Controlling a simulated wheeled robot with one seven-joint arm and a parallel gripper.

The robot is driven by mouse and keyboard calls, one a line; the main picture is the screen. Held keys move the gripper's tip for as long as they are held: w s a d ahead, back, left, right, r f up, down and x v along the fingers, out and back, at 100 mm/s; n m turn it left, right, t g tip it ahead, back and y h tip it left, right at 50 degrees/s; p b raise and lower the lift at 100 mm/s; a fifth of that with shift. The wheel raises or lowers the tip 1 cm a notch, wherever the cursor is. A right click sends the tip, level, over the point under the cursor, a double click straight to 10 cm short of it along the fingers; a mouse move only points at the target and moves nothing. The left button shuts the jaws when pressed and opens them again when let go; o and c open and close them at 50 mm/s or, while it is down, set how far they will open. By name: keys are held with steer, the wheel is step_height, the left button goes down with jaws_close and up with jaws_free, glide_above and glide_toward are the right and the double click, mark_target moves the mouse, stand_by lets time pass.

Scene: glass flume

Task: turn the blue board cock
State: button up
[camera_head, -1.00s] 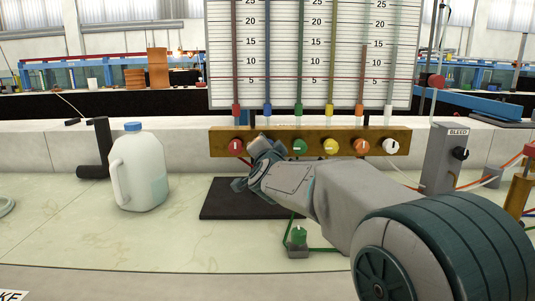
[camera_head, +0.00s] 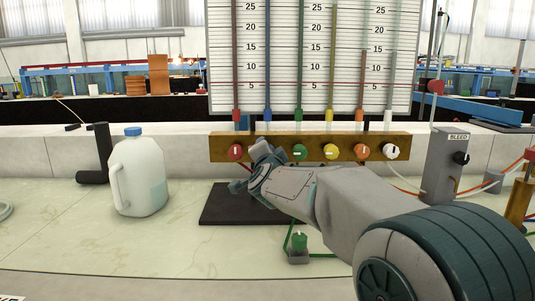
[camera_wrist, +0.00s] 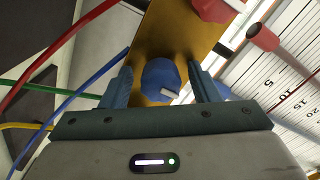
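The blue board cock (camera_wrist: 160,78) is a round knob with a white pointer mark, set on the brass bar (camera_wrist: 178,35). In the wrist view it sits between the two fingers of my gripper (camera_wrist: 159,74). In the head view my gripper (camera_head: 257,158) is at the brass bar (camera_head: 342,147), between the red cock (camera_head: 235,152) and the green cock (camera_head: 299,152), and hides the blue cock there.
Yellow (camera_head: 331,152), orange (camera_head: 362,152) and white (camera_head: 391,152) cocks continue along the bar to the right. The tube board (camera_head: 342,60) rises behind. A milk jug (camera_head: 138,180) stands left of a black mat (camera_head: 222,205). The bleed box (camera_head: 443,165) stands at right.

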steer(key=s+p, duration=0.2)
steer(key=s, duration=1.2)
steer(key=s+d+r+n+g+p, duration=0.3)
steer(key=s+d+n+g+p, duration=0.2)
steer(key=s+p, duration=0.7)
steer(key=s+d+r+n+g+p, duration=0.3)
steer(key=s+d+n+g+p, duration=0.3)
steer(key=p, duration=1.1)
steer(key=s+d+g, duration=0.2)
steer(key=s+g, duration=0.2)
steer(key=s, duration=0.2)
steer(key=shift+s+d, duration=0.2)
steer(key=shift+s, duration=0.1)
